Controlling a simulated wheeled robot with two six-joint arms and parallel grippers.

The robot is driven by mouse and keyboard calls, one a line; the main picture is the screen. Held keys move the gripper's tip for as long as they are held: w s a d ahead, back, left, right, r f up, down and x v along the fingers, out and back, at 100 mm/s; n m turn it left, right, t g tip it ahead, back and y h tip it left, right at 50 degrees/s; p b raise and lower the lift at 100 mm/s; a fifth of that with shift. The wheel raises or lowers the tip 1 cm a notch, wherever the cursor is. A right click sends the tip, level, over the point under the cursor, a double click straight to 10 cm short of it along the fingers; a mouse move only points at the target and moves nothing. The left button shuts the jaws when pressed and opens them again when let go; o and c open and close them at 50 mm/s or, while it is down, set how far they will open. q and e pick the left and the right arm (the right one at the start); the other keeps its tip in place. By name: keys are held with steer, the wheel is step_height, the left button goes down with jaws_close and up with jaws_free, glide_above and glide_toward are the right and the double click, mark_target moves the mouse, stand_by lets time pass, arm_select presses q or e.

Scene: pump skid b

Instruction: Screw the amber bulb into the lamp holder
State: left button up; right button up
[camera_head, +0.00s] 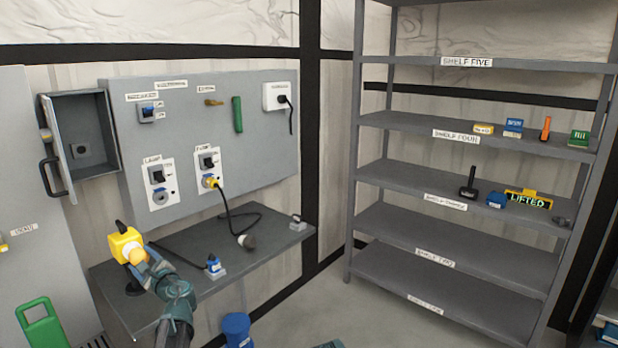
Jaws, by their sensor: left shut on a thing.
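My left gripper (141,257) reaches up from the bottom and is shut on a small amber bulb (137,254). The bulb is mostly hidden by the fingers. It is right at the front of a boxy yellow housing (126,241), which looks like the lamp holder, above a dark round base (133,288) at the bench's left end. I cannot tell whether the bulb is seated in it or only close to it. My right gripper is not in view.
The grey bench (185,240) carries a blue-and-white item (215,266) and a black cable with a dark plug (246,241). A switch panel (215,115) stands behind, with an open box (82,130) at left.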

arm_select(q)
steer(key=shift+m, duration=0.7)
steer(key=o, duration=1)
steer(key=v, duration=1.3)
steer(key=shift+s+d, duration=0.2)
steer(key=shift+d, duration=0.1)
steer(key=shift+v, duration=2.5)
